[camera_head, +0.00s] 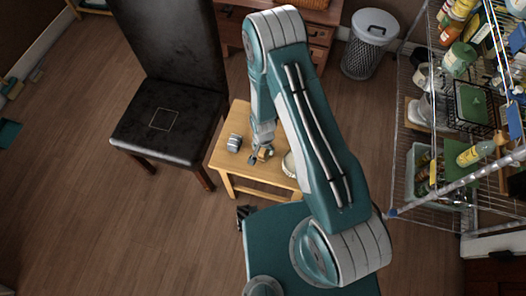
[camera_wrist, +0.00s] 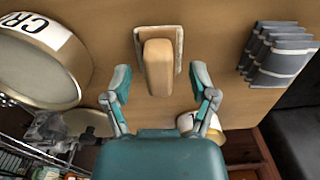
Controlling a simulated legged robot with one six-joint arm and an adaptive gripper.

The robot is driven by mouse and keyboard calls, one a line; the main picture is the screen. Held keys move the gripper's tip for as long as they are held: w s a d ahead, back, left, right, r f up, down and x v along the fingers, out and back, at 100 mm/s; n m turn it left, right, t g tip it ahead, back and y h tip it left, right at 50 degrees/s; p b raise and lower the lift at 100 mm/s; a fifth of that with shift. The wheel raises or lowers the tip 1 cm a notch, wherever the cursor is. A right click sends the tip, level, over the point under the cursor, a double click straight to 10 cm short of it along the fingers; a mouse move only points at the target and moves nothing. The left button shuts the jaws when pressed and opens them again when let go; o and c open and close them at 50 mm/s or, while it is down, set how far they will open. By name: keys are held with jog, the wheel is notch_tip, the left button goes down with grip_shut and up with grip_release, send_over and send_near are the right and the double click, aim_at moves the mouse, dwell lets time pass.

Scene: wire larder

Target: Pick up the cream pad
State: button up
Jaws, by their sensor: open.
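The cream pad (camera_wrist: 178,42) lies on the small wooden table, with a rounded tan block like a handle (camera_wrist: 158,66) on top of it. In the wrist view it is at the upper middle, ahead of and between my fingers. My gripper (camera_wrist: 160,80) is open, with one finger on each side of the block's near end and visible gaps to both. Nothing is held. In the head view my gripper (camera_head: 262,153) hangs low over the table and partly hides the pad, with a tan bit (camera_head: 266,152) showing beside it.
The wooden table (camera_head: 246,176) also bears a grey striped folded item (camera_wrist: 281,54) on the right in the wrist view and a round labelled container (camera_wrist: 40,68) on the left. A black chair (camera_head: 170,115) stands left; a loaded wire rack (camera_head: 425,150) stands right.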

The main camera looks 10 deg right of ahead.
jog(key=shift+f, duration=0.25)
grip_shut()
jog(key=shift+r, duration=0.1)
